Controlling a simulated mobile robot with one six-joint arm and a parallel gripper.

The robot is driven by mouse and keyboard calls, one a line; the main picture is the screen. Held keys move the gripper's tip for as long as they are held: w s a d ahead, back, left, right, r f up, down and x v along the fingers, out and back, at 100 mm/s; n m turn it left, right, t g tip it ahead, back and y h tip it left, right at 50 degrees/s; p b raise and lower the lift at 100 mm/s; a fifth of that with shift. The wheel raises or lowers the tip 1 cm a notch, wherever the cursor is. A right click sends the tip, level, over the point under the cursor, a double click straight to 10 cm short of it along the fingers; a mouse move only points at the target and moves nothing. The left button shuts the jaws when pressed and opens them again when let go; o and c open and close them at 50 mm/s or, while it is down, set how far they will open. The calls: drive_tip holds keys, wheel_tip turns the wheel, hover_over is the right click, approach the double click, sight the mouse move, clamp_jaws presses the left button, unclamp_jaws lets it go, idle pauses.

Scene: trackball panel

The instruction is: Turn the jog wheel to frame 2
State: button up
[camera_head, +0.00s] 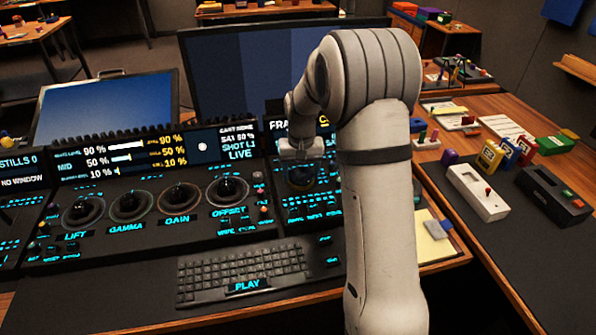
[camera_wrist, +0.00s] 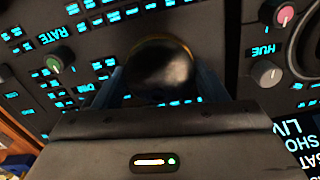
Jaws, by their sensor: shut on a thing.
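The jog wheel (camera_head: 299,179) is a dark round wheel on the right section of the control panel. In the wrist view the wheel (camera_wrist: 162,68) is a glossy dark dome with a thin gold rim, with blue-grey fingers on both sides of it. My gripper (camera_wrist: 160,85) is shut on the wheel. In the head view my gripper (camera_head: 301,158) is over the wheel from above. The frame display (camera_head: 290,124) above the wheel shows "FRA", and my arm hides most of the rest, including the number.
Trackballs (camera_head: 228,189) labelled LIFT, GAMMA, GAIN and OFFSET lie to the left. A keyboard (camera_head: 243,272) is in front. In the wrist view, a green-capped RATE knob (camera_wrist: 54,64) and a HUE knob (camera_wrist: 267,73) flank the wheel. Monitors stand behind.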

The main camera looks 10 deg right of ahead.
sight(301, 174)
drive_tip(key=shift+m, duration=0.9)
drive_tip(key=o, duration=1)
wheel_tip(301, 174, up, 8)
drive_tip(key=shift+f+p, duration=0.1)
drive_tip(key=shift+p, duration=0.4)
